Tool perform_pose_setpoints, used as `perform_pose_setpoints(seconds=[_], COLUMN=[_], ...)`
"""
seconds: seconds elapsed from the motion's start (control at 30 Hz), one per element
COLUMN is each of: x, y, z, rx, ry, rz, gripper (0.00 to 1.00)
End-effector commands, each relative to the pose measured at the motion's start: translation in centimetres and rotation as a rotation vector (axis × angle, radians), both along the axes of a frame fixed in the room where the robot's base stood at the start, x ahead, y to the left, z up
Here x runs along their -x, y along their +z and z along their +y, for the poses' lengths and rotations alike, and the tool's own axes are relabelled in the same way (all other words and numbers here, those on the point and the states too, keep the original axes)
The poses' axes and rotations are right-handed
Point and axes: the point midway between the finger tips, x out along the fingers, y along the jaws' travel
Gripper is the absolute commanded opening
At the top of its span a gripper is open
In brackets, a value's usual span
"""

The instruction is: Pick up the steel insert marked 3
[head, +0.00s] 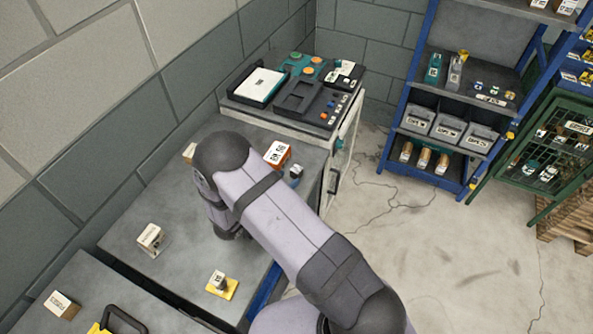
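Two small labelled blocks are on the grey bench top: one pale block (150,238) at the left, and one greyish block (219,281) on a yellow plate (222,289) near the front edge. Their marks are too small to read, so I cannot tell which, if either, is the steel insert marked 3. My arm reaches across the bench from the lower right, and its wrist points down between these blocks and the back of the bench. The fingers of my gripper are hidden behind my arm, and so is part of the bench.
An orange box with a white label (277,154) and a small dark blue item (296,172) stand behind my arm. A cabinet top (228,107) with trays is at the back. A blue shelf rack (397,113) stands right, across open floor (440,265).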

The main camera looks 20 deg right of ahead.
Motion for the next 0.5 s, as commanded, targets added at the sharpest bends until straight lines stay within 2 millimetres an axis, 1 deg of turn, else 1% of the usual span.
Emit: perform_pose_setpoints(seconds=[0.17, 0.33, 0.5], x=[-0.3, -1.4, -2.5], y=[-0.1, -0.5, -1.4], z=[-0.4, -1.7, -3.1], rx=[-0.001, 0.0, 0.0], ry=[-0.001, -0.001, -0.002], rz=[0.001, 0.002, 0.001], gripper=[0.34, 0.34, 0.34])
